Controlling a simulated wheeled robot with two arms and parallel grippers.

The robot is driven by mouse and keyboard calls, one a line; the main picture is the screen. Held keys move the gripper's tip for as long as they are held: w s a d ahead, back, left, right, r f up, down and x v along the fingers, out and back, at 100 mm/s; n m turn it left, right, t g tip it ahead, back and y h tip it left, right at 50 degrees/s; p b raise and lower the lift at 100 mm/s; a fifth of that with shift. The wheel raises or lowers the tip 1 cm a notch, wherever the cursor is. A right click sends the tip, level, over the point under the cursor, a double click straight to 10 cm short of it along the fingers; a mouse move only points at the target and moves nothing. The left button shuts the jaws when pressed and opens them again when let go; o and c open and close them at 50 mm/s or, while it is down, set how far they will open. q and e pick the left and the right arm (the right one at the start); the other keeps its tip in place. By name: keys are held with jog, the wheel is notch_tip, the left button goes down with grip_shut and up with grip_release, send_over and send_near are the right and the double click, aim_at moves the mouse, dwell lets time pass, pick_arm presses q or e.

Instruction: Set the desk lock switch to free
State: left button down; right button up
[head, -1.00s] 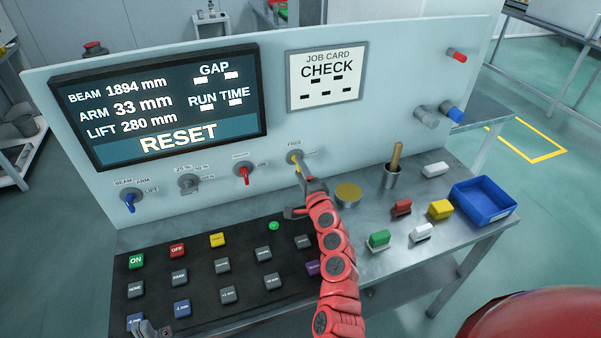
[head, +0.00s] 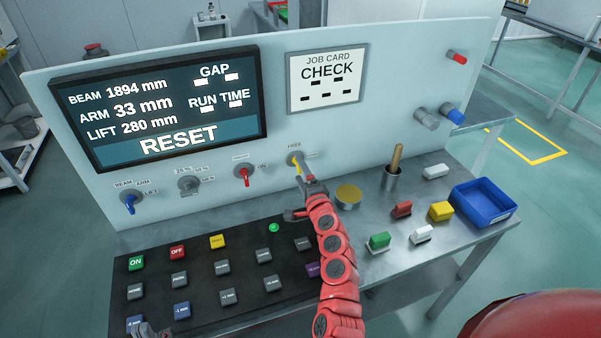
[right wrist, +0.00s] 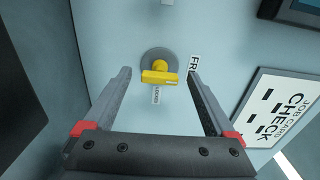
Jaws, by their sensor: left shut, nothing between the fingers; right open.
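The desk lock switch (head: 294,159) is a yellow handle on a round grey base at the right of the panel's switch row. My right gripper (head: 293,197) is open in front of the panel. In the wrist view its fingers stand apart on both sides of the handle, not visibly touching it. My left gripper (head: 147,330) is shut and empty at the bottom left edge, partly out of frame.
Blue (head: 130,203), grey (head: 188,184) and red (head: 244,176) switches sit left on the panel. A black keypad (head: 200,250) lies below. The job card (head: 326,80) reads CHECK.

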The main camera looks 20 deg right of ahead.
jog(key=s+b, duration=0.1)
jog(key=s, duration=0.4)
jog(key=s+b, duration=0.1)
jog(key=s, duration=1.1)
jog(key=shift+s+d+b, duration=0.15)
jog(key=shift+d+b, duration=0.15)
jog(key=shift+b, duration=0.1)
